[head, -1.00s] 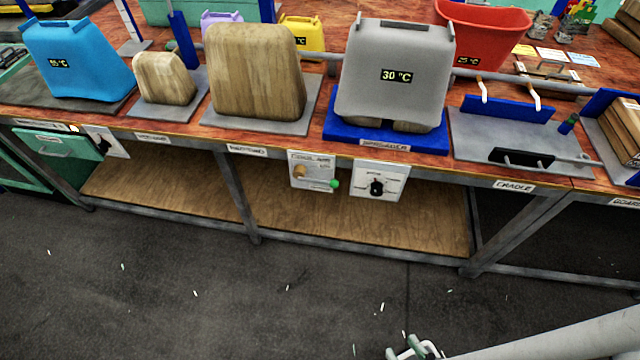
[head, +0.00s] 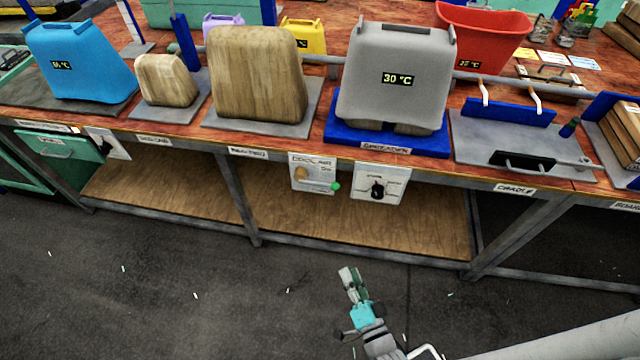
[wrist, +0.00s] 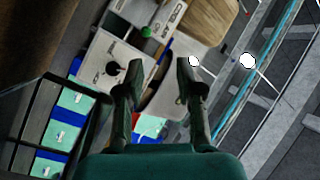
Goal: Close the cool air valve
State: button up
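The cool air panel (head: 325,165) is a white plate on the front edge of the bench. It carries a brass knob (head: 300,174) and a green ball-ended handle (head: 336,186) at its lower right. In the wrist view the panel (wrist: 170,14) is at the top, with the green ball (wrist: 147,31) just above and between my fingers. My gripper (head: 347,277) is in front of and below the panel in the head view, apart from it. In the wrist view my gripper (wrist: 160,64) has its two fingers spread with nothing between them.
A second white panel with a black dial (head: 377,188) is right beside the cool air panel. The grey 30 °C container (head: 395,75) stands on a blue base above. A wooden lower shelf (head: 350,225) and bench legs lie beneath.

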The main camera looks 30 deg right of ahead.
aim_at(320, 184)
jog(key=w+d+m, duration=0.2)
jog(key=w, duration=0.8)
jog(key=w+d+m+h, duration=0.1)
jog(key=w+m, duration=0.2)
jog(key=w, duration=0.7)
jog(key=w+d+m+t+h, duration=0.1)
jog(key=w+d+m, duration=0.1)
jog(key=w, duration=0.8)
jog(key=shift+d+r+m, duration=0.25)
jog(key=shift+d+m, duration=0.05)
jog(key=shift+m, duration=0.3)
grip_shut()
